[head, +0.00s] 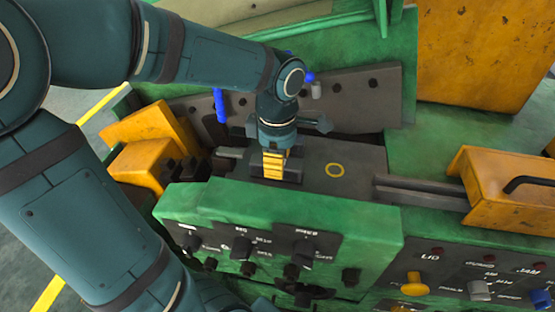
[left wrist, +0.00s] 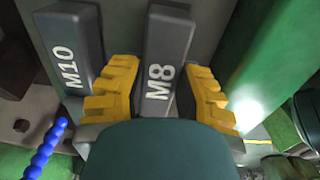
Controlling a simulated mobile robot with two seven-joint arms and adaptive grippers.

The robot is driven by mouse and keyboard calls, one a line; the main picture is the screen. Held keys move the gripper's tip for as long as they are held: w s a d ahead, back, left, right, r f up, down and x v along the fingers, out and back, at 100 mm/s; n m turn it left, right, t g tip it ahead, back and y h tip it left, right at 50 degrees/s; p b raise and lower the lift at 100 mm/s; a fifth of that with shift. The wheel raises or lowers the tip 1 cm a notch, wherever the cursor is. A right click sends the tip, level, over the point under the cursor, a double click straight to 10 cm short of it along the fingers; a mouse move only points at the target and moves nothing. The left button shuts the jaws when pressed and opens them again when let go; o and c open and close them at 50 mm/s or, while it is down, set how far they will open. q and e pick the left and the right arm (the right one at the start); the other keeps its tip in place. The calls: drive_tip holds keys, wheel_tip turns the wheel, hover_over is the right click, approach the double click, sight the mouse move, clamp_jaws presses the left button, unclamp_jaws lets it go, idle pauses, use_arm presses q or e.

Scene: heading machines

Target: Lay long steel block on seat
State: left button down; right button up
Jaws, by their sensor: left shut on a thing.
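In the head view the gripper and wrist mostly hide the blocks. I cannot tell which surface is the seat, nor whether the M8 block touches what is below. My right gripper is not in view.
A green control panel (head: 290,225) with knobs stands in front of the bed. A yellow housing (head: 510,187) is at the right, with a grey rail (head: 420,190) leading to it. Yellow parts (head: 150,150) stand at the left.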

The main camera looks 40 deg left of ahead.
use_arm(q)
drive_tip(key=shift+f, duration=0.1)
drive_tip(key=c, duration=0.7)
unclamp_jaws()
drive_tip(key=shift+c, duration=0.2)
drive_tip(key=shift+r, duration=0.2)
wheel_tip(320, 180, up, 12)
drive_tip(key=p, duration=0.1)
drive_tip(key=shift+f, duration=0.1)
